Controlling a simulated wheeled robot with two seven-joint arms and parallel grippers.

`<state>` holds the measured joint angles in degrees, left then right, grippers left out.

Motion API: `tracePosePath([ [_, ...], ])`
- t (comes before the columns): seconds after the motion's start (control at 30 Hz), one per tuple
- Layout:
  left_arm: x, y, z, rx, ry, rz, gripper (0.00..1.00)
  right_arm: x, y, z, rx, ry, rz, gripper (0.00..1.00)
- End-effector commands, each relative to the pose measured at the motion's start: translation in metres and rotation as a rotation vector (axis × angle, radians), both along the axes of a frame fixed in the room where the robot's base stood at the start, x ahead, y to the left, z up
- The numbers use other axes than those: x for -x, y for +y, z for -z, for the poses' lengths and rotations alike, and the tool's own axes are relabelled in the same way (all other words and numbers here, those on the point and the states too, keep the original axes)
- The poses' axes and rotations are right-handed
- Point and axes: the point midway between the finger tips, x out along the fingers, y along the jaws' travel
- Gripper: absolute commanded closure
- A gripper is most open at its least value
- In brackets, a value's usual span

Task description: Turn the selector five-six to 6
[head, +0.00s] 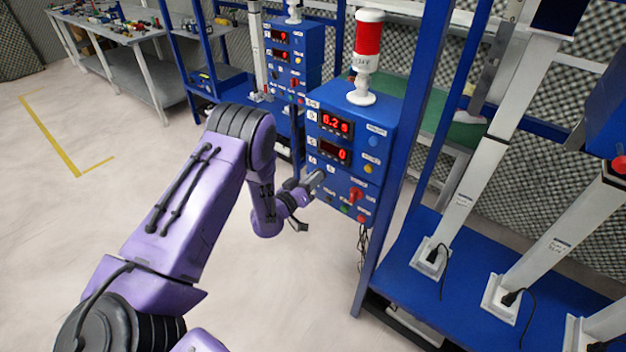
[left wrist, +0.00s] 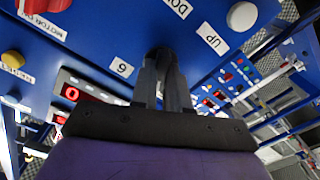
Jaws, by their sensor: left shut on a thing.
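The blue control panel (head: 376,143) stands in the middle of the head view. My left gripper (head: 314,181) is at the lower left of its face. In the left wrist view its two fingers (left wrist: 166,72) are close together, shut on the dark selector knob (left wrist: 160,53). The fingers hide most of the knob, so which way it points cannot be told. A white label "6" (left wrist: 122,67) lies just left of the fingers. No "5" label can be made out near them. My right gripper is not in view.
The panel has red displays (head: 335,123), a red switch (head: 355,195) and small buttons below. A red signal lamp (head: 368,40) stands on top. In the left wrist view an "UP" label (left wrist: 213,39) and a grey round part (left wrist: 242,16) are close by. Open floor (head: 250,290) lies below.

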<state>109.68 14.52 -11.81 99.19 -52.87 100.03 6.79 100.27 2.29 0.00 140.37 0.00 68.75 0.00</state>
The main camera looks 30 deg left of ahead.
Motion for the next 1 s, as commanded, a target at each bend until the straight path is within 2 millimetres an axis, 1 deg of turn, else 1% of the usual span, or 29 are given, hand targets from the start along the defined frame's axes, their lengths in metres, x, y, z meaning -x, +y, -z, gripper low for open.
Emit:
tracePosePath([
  [0.27,0.0,-0.001,0.002,-0.165,-0.013,0.002,1.0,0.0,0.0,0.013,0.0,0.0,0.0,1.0],
  [0.8,0.0,-0.003,0.003,-0.666,-0.053,0.002,1.0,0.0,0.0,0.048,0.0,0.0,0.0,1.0],
  [1.0,0.0,-0.004,0.002,-0.82,-0.066,0.002,1.0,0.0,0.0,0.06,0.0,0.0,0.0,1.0],
])
